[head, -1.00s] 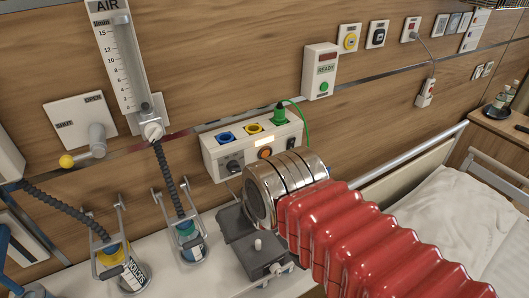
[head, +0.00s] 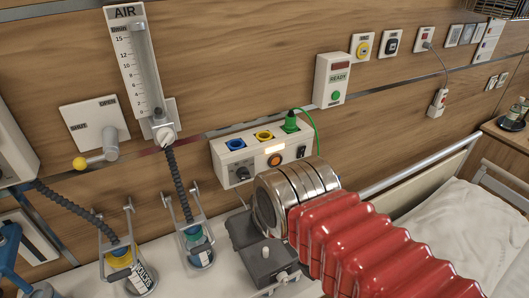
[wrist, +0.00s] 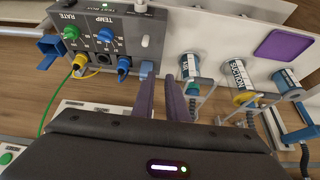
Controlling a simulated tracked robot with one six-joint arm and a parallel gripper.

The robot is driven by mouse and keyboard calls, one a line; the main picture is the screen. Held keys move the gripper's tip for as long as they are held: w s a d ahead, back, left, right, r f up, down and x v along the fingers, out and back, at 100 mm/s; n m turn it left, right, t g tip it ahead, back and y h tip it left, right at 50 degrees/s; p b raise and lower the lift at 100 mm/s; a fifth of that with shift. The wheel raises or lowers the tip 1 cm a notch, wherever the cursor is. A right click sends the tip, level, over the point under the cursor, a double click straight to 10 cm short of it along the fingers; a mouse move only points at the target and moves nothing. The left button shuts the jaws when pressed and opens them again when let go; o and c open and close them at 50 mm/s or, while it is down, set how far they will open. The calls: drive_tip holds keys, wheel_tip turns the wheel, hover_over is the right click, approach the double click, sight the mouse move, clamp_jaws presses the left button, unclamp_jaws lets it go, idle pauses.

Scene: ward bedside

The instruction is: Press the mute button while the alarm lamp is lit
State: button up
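No mute label is readable, so I cannot tell for sure that these are the task's button and lamp. My arm covers part of the shelf right of the box. My gripper (wrist: 161,92) shows in the wrist view: two purple fingers stand apart with nothing between them. The fingertips are not distinguishable in the head view.
Two bottles (head: 197,252) with brackets and black hoses stand left of my arm. An AIR flow tube (head: 140,70) and a yellow-knobbed lever (head: 95,160) are on the wall. A bed (head: 460,230) lies right.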

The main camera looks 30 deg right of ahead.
clamp_jaws()
idle(0.4)
idle(0.8)
